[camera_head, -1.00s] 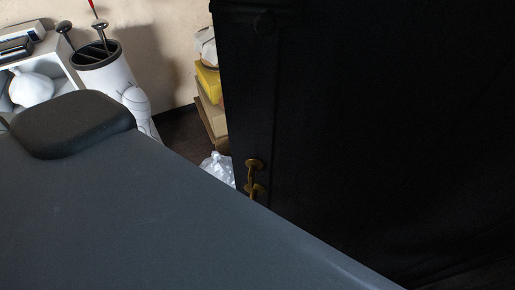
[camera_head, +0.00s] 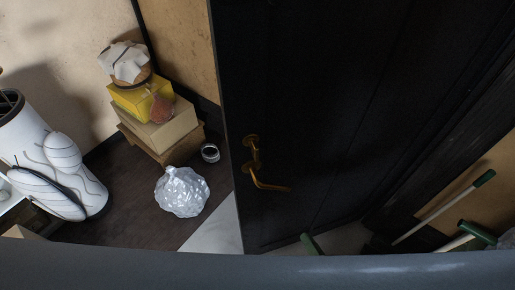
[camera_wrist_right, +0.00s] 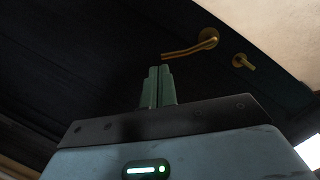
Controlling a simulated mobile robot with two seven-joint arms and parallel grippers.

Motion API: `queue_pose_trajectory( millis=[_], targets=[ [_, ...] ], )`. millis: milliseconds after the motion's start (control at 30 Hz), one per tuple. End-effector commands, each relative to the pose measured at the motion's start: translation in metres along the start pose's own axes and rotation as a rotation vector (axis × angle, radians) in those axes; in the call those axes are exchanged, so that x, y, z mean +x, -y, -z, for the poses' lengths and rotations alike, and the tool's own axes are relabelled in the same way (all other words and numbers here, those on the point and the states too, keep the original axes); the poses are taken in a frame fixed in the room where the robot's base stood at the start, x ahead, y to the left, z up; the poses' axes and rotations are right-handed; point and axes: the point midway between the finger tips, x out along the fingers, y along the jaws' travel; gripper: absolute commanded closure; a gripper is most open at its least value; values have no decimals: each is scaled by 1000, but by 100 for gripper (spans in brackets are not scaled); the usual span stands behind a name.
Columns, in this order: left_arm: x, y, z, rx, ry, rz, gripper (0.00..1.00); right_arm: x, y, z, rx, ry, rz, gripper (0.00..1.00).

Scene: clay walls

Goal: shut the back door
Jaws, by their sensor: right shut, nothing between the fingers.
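The back door (camera_head: 330,110) is a black panelled door standing open, its free edge on the left in the head view. A brass lever handle (camera_head: 268,183) is near that edge, with a smaller brass fitting above it. In the wrist view the dark door (camera_wrist_right: 80,60) fills the upper part, with the lever (camera_wrist_right: 190,48) and the small fitting (camera_wrist_right: 243,62). My right gripper (camera_wrist_right: 157,72) has green fingers shut together, empty, pointing at the door below the lever. In the head view only a green tip of it (camera_head: 312,244) shows. Contact with the door cannot be told. My left gripper is out of view.
Left of the door are a crumpled clear bag (camera_head: 182,191), a small jar (camera_head: 210,153), stacked boxes (camera_head: 165,125) and a white bin (camera_head: 50,165). Green-ended poles (camera_head: 440,208) lean at the right. Dark floor (camera_head: 125,200) is bare between bin and bag.

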Motion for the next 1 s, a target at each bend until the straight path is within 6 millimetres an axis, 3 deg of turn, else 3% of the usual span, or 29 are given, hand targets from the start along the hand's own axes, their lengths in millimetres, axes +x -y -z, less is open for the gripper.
queue_pose_trajectory(
  millis=[100, 200, 400, 567, 700, 833, 1000],
  targets=[
    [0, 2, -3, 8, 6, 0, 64, 10, 52, 36, 297, -93, 177, 100],
    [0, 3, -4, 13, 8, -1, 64, 12, 86, 63, 569, -136, 304, 100],
    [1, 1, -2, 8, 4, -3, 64, 6, 129, 106, 1127, -145, 480, 100],
    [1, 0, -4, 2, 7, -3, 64, 2, 143, 123, 1574, -100, 517, 100],
    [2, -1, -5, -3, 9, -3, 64, 2, 145, 124, 1920, -55, 462, 100],
    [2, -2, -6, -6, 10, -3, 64, 1, 143, 117, 2140, -32, 377, 100],
    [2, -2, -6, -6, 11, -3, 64, 1, 141, 110, 2270, -24, 306, 100]
  ],
)
